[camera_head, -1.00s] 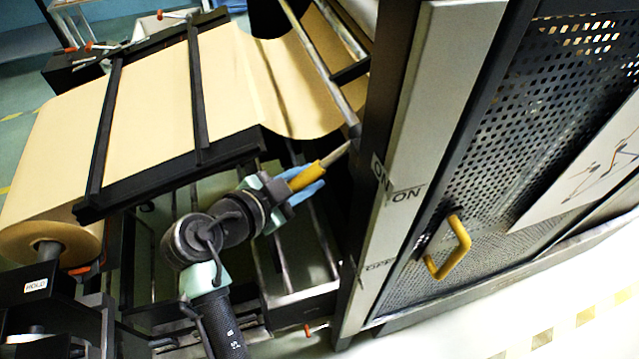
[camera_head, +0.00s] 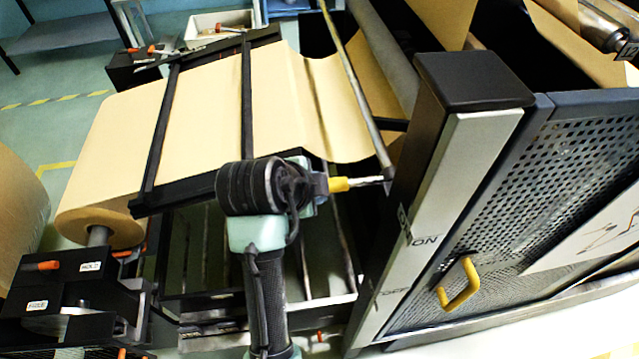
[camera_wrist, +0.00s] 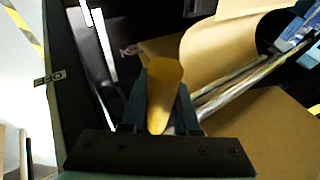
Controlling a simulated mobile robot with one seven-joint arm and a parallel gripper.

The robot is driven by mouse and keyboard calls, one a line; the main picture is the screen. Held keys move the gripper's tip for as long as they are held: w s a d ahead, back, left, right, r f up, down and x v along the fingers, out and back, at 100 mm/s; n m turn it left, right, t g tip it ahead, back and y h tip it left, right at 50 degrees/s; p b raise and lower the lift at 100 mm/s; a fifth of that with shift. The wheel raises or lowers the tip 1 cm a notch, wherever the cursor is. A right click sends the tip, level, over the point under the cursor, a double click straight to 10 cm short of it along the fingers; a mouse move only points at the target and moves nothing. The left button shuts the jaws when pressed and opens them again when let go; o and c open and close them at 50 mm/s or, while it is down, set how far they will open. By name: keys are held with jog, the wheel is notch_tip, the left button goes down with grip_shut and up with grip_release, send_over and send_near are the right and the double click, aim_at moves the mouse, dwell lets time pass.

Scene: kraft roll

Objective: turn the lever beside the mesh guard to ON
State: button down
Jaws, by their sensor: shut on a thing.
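The lever has a yellow grip (camera_head: 339,184) and a thin metal shaft (camera_head: 368,181). It sticks out leftward, nearly level in the head view, from the side of the post left of the mesh guard (camera_head: 540,190). My gripper (camera_head: 326,185) is at the grip's left end in the head view; its fingers are mostly hidden there. In the wrist view, the yellow grip (camera_wrist: 165,90) sits between both fingers of my gripper (camera_wrist: 163,110), which are shut on it.
A yellow door handle (camera_head: 459,285) is on the mesh guard. The kraft paper web (camera_head: 215,90) runs left of the post under black bars. A HOLD-labelled block (camera_head: 90,267) stands at lower left. Metal rods (camera_head: 300,250) lie behind my arm.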

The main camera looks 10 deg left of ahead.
jog(key=shift+w+r, duration=0.1)
jog(key=shift+r, duration=0.15)
jog(key=c, duration=0.8)
grip_release()
jog(key=shift+o, duration=0.7)
jog(key=shift+f, duration=0.1)
jog(key=p+v, duration=0.1)
jog(key=v, duration=1.2)
